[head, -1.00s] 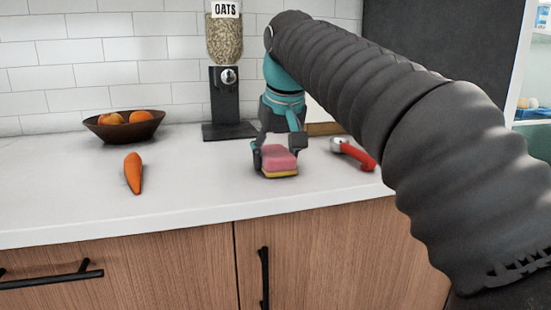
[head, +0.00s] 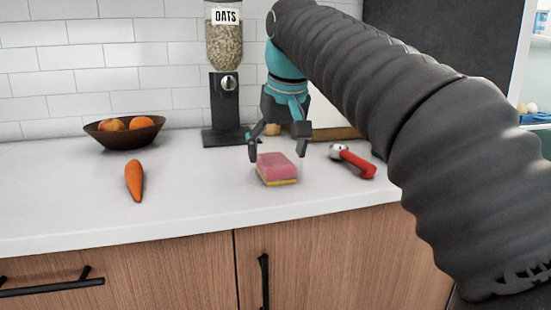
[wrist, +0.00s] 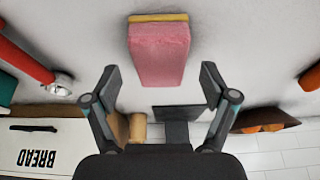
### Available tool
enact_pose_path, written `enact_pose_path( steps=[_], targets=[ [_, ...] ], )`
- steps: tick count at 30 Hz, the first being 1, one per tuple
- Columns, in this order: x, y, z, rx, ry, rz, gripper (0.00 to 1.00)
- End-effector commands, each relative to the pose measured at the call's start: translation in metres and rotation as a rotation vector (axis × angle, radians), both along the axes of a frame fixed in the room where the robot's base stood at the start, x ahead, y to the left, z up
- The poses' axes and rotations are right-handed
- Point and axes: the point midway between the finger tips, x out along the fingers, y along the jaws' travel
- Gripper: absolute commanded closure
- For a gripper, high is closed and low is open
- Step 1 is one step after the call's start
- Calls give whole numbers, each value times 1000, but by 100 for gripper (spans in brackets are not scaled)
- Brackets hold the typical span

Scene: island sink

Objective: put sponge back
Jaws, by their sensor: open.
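The pink sponge with a yellow layer (head: 277,168) lies on the white counter near its front edge. It also shows in the wrist view (wrist: 158,52), ahead of the fingertips and roughly centred between them. My gripper (head: 278,152) is open and empty, just above and behind the sponge, with a finger to either side of it. In the wrist view, both fingers of my gripper (wrist: 160,78) are spread apart with clear space between them and the sponge.
A carrot (head: 134,180) lies left and a red-handled tool (head: 353,161) right of the sponge. Behind stand a fruit bowl (head: 124,132), an oats dispenser (head: 225,85) and a box marked BREAD (wrist: 38,140). The counter between carrot and sponge is clear.

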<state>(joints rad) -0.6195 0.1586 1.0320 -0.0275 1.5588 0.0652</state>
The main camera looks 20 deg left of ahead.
Motion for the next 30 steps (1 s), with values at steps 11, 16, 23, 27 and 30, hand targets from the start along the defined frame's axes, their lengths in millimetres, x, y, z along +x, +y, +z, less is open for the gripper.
enact_pose_path(
  steps=[11, 16, 23, 27, 30],
  targets=[
    [-22, -13, 67, 1, -2, 0, 16],
    [-27, -16, 79, 1, -1, 0, 16],
    [-29, -17, 81, 0, 0, 0, 16],
    [-28, -21, 80, 1, -1, -5, 16],
    [-28, -36, 75, 2, -4, -28, 16]
  ],
)
